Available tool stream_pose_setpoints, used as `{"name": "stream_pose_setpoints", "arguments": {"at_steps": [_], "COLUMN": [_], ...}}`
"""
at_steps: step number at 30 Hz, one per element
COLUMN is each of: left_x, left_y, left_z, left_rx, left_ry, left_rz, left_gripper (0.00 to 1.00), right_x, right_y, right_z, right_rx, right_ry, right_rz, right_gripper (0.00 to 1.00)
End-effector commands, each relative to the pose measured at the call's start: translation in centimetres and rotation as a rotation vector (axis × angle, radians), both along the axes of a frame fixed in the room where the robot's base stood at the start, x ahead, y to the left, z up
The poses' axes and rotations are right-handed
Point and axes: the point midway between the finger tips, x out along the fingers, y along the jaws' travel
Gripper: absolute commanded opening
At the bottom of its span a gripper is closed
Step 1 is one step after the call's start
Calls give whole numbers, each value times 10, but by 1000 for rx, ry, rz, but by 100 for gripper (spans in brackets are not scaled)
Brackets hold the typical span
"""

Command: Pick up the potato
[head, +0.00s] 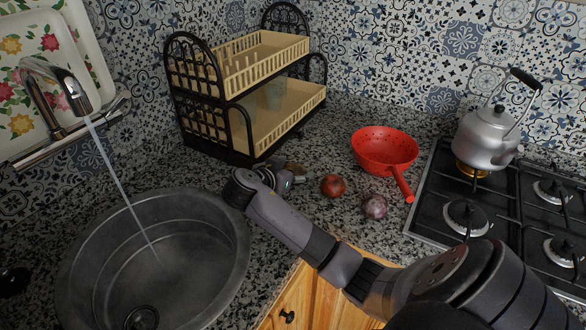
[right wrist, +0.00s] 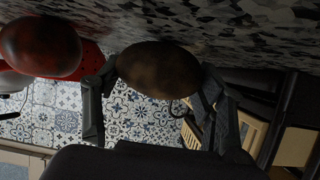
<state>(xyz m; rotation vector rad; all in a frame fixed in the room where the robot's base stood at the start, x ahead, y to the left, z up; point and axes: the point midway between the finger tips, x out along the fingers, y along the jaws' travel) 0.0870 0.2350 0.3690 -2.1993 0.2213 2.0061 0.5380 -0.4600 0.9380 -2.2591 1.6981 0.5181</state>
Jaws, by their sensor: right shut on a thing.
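The brown potato (right wrist: 158,69) is between the two fingers of my right gripper (right wrist: 160,82) in the right wrist view, with a finger on each side of it. The gripper is shut on it. The speckled counter shows close to the potato; I cannot tell whether they touch. In the head view my right gripper (head: 288,181) is low over the counter in front of the dish rack, and a little of the potato (head: 296,168) shows beyond it. My left gripper is not in view.
A red-brown onion (head: 333,186) and a purple onion (head: 374,206) lie to the right. A red colander (head: 385,147) is behind them. The dish rack (head: 245,95) stands behind. The sink (head: 165,260), with running water, is left. A kettle (head: 486,139) sits on the stove (head: 440,210).

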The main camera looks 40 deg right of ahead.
Motion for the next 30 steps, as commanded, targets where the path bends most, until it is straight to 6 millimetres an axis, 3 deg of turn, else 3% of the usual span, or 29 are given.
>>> {"name": "stream_pose_setpoints", "arguments": {"at_steps": [12, 23, 30], "left_x": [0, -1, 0], "left_y": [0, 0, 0], "left_z": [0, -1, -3], "left_rx": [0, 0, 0], "left_ry": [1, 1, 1], "left_rz": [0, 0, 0], "left_gripper": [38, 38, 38], "right_x": [0, 1, 1], "right_y": [0, 0, 0], "right_z": [1, 7, 41], "right_rx": [-1, -1, 1], "right_ry": [-2, -4, -8], "right_rz": [0, 0, -1], "right_gripper": [31, 31, 31]}}
